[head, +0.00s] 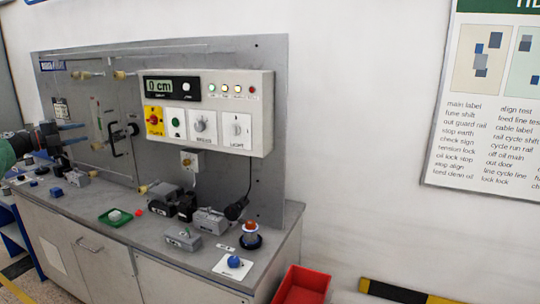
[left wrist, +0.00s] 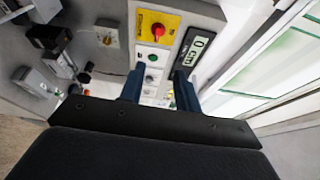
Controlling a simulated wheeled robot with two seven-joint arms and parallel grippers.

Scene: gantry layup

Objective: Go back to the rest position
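My left gripper (head: 82,133) comes in from the left edge of the head view, in front of the grey upright panel (head: 265,100) and above the bench. Its two dark blue fingers are apart with nothing between them. In the left wrist view the open fingers (left wrist: 159,72) point toward the control box (left wrist: 205,12), with its yellow and red switch (left wrist: 157,27) and display beyond them. The control box also shows in the head view (head: 262,115), its display reading 0 cm. My right gripper is in neither view.
The bench top (head: 150,236) holds a green tray (head: 115,217) with a pale block, several grey fixtures, a blue knob on a white plate (head: 234,264) and a red-topped part (head: 250,236). A red bin (head: 303,285) stands right of the bench. A black handle (head: 113,140) sticks out from the panel.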

